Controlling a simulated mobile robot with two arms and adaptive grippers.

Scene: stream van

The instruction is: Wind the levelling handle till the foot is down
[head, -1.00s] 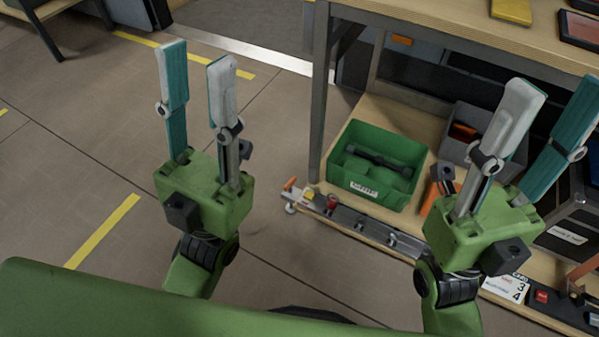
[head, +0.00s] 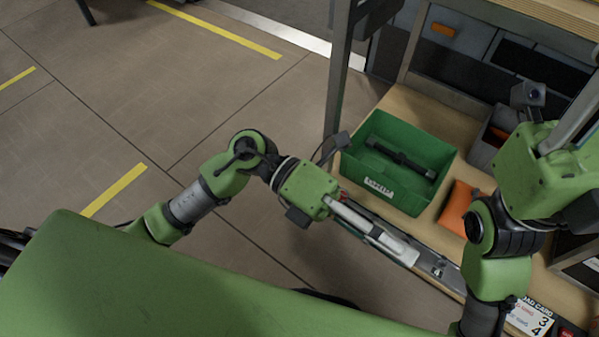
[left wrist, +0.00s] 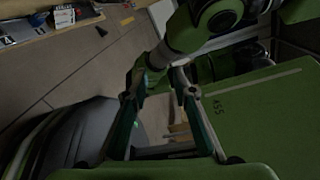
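My left gripper (head: 408,255) lies low over the metal rail (head: 441,268) along the front edge of the low shelf, its fingers pointing right and down the picture. Its near fingers and body cover most of the rail's left part, where the levelling handle cannot be made out; the foot is not recognisable either. In the left wrist view the two fingers (left wrist: 160,72) stand apart with nothing seen between them. My right gripper (head: 565,125) is raised at the right edge; its fingers are partly cut off, so its opening cannot be judged.
A green crate (head: 349,166) holding a black bar stands on the low wooden shelf (head: 405,101). An orange item (head: 458,209) and a grey bin (head: 485,143) are beside it. A table leg (head: 338,75) rises behind my left gripper.

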